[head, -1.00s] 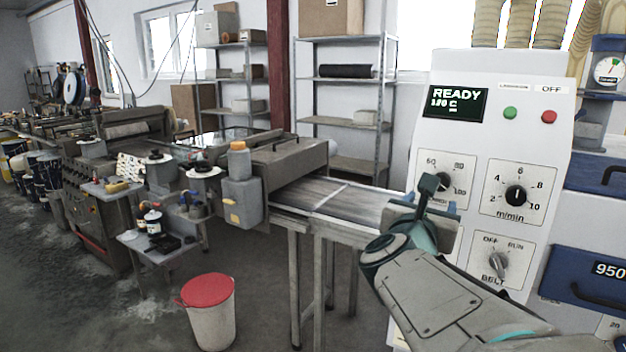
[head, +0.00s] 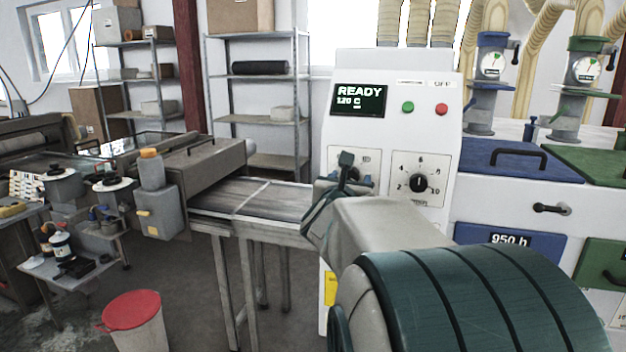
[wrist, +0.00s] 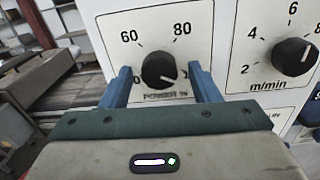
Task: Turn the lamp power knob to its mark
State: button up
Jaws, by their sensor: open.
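The lamp power knob (wrist: 158,70) is a round black knob with a pale pointer line on a white dial plate marked "POWER %", with 60 and 80 readable above it. Its pointer leans to the lower right, toward a number partly hidden by a finger. My gripper (wrist: 164,88) is open, with one blue finger on each side of the knob; whether they touch it I cannot tell. In the head view my gripper (head: 347,176) is in front of the power dial (head: 367,157) and hides most of it.
The control panel (head: 397,68) shows READY and 120 C. A m/min knob (head: 419,183) sits just right of the power dial. The conveyor (head: 262,200) runs off to the left. A red-lidded bin (head: 131,310) stands on the floor at lower left. Blue cabinets (head: 510,160) stand at right.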

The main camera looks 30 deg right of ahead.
jog(key=c, duration=1)
